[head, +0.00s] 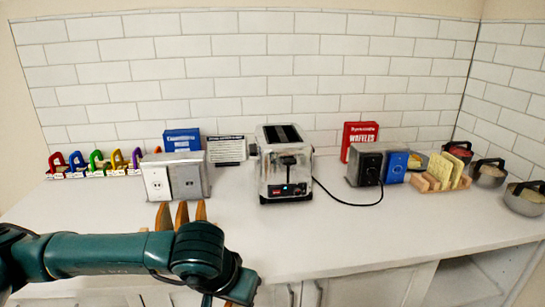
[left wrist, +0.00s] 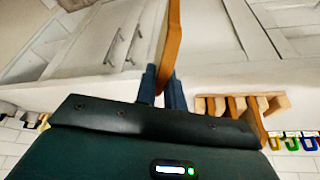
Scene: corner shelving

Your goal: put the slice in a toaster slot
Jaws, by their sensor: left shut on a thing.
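My left gripper (left wrist: 163,88) is shut on a brown slice (left wrist: 172,42), which is seen nearly edge-on between the fingers in the left wrist view. In the head view the arm's wrist covers most of this gripper, low in the picture near the counter's front edge. The silver toaster (head: 285,178) stands at the middle of the counter, right of and beyond the gripper. Its dark slots (head: 283,134) on top look empty. My right gripper is not in view.
A wooden rack (left wrist: 218,104) with several brown slices (head: 182,214) stands just behind my arm. A metal outlet box (head: 188,178) is left of the toaster. A black cord (head: 350,202) runs right to another box (head: 366,166). The counter (head: 330,235) before the toaster is clear.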

